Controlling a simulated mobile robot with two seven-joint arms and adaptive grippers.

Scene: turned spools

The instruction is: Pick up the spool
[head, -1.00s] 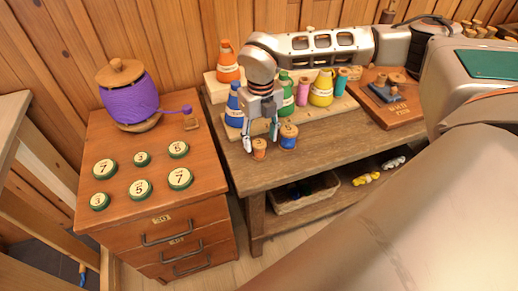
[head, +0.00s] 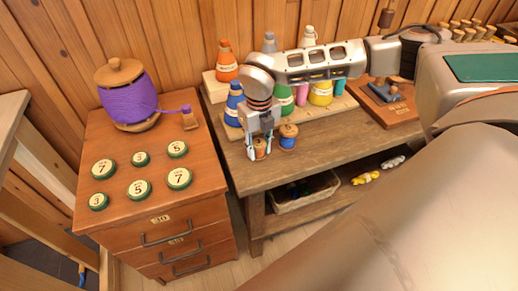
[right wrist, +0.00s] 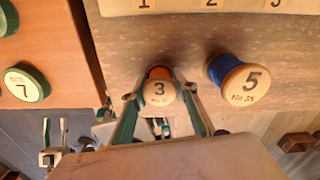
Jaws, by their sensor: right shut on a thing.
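A small spool with orange-brown thread (head: 260,146) is at the front left of the wooden bench. In the right wrist view its pale top is marked 3 (right wrist: 159,93). My right gripper (head: 259,152) reaches down over it, with one finger on each side, shut on it. I cannot tell whether the spool is clear of the bench top. A larger spool with blue thread (head: 288,137) stands just to its right, apart from the gripper. Its top is marked 5 in the right wrist view (right wrist: 246,85). My left gripper does not show in the head view.
Colored bottles, such as an orange one (head: 226,62), stand on a stepped rack behind. A drawer cabinet (head: 150,225) at the left holds a purple yarn spool (head: 129,97) and several green-edged discs. A basket (head: 305,195) sits under the bench. The bench right of the blue spool is clear.

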